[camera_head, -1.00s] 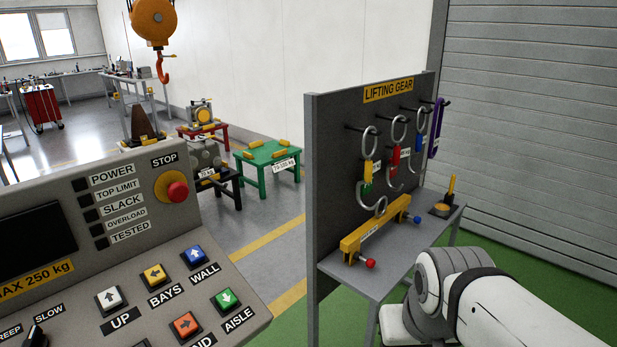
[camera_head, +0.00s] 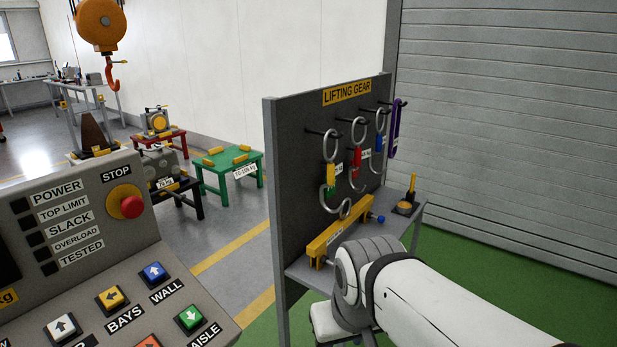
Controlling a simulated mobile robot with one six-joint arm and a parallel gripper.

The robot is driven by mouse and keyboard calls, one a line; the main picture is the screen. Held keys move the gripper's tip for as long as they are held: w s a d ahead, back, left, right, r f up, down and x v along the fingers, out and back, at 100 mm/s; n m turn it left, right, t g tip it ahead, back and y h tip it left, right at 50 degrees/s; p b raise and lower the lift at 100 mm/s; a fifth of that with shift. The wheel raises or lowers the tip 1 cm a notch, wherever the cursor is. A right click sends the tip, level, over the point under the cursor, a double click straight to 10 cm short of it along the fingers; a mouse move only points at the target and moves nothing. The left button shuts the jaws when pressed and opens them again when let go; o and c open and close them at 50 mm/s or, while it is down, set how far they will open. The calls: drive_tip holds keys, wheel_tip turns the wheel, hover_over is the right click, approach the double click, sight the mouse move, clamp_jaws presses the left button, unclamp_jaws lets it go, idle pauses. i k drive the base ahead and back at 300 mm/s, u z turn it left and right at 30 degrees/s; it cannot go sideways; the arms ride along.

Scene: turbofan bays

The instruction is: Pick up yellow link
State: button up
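The yellow link (camera_head: 331,172) hangs on the leftmost peg of the dark lifting-gear board, with a metal ring above and a hook below. It has a yellow body with a green part low on it. A red link (camera_head: 356,163) and a blue link (camera_head: 379,140) hang to its right. My white and grey arm reaches in from the lower right, in front of the board's shelf and lower in the picture than the yellow link. My gripper does not show, so its opening cannot be seen.
A yellow beam (camera_head: 328,238) lies on the shelf (camera_head: 296,270) below the links. A purple item (camera_head: 396,128) hangs at the far end of the board. A control console (camera_head: 80,215) fills the lower left. An orange hoist (camera_head: 101,25) hangs above. A green stand (camera_head: 213,178) stands behind.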

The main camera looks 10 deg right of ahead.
sight(333, 171)
drive_tip(key=i, duration=0.9)
